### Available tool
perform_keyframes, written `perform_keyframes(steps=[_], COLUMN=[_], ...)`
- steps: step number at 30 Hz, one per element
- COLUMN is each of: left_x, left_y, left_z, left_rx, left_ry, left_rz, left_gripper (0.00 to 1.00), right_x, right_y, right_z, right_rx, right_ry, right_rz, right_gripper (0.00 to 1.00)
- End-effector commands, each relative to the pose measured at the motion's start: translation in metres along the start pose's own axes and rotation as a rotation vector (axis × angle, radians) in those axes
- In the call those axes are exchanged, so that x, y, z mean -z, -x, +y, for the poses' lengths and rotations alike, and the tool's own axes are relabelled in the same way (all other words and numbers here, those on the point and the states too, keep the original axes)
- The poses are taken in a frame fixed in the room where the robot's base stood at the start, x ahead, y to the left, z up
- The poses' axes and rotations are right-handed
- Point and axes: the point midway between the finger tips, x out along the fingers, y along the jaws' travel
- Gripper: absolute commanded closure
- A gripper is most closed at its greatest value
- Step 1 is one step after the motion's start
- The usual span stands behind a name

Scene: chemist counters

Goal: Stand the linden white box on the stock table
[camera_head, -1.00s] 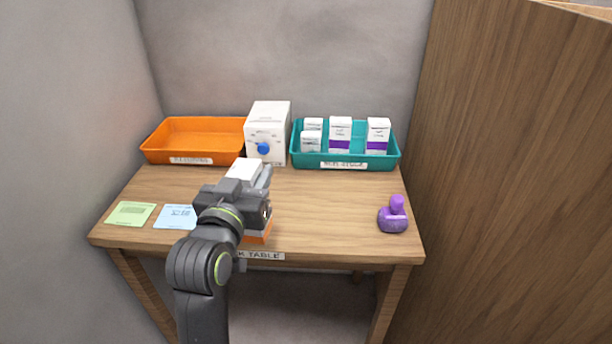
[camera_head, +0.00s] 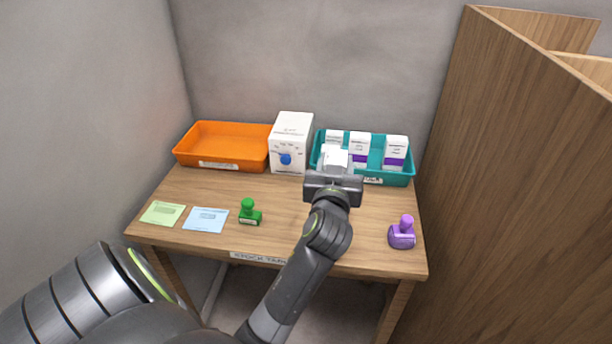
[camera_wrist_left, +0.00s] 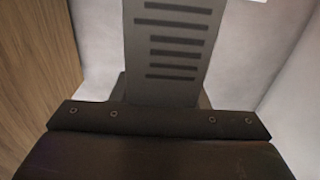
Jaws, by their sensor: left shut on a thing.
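My left gripper (camera_head: 334,170) is shut on a white box (camera_head: 337,157), of which only a pale part shows beyond the fingers. The gripper is over the back right of the stock table (camera_head: 220,185), in front of the teal tray in the picture. Its height above the table is hard to tell. The hand hides the lower part of the box and any label on it. The left wrist view shows dark gripper housing and a slotted grey part, with no box visible. My right gripper is not in view.
A teal tray (camera_head: 405,178) holds white boxes with purple bands. A white dispenser (camera_head: 291,140) and an orange tray (camera_head: 190,160) stand left of it. A green stamp (camera_head: 249,213), notes and a purple stamp (camera_head: 402,234) lie forward. The table's middle is mostly clear.

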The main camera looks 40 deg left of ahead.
Motion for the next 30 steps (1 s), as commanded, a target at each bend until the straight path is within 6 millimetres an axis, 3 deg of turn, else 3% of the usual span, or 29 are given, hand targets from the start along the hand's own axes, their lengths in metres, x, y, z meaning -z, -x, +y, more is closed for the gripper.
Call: perform_keyframes(steps=[3, 15, 28, 29, 30], left_x=[-0.028, -0.077, -0.087, -0.086, -0.086], left_y=[0.001, 0.001, 0.001, 0.001, 0.001], left_z=[0.000, 0.001, 0.001, 0.001, 0.001], left_rx=[0.000, -0.003, -0.005, -0.004, -0.004], left_ry=[-0.003, -0.003, 0.000, 0.000, 0.000], left_rz=[-0.006, -0.005, -0.001, -0.002, -0.002], left_gripper=[0.88, 0.88, 0.88, 0.57, 0.52], right_x=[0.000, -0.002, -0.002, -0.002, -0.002], right_y=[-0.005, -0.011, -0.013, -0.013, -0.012], right_z=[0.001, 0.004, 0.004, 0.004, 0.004], right_rx=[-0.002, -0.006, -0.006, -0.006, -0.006], right_ry=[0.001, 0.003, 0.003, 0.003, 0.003], right_rz=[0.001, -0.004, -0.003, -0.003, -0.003], right_gripper=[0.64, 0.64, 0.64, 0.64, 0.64])
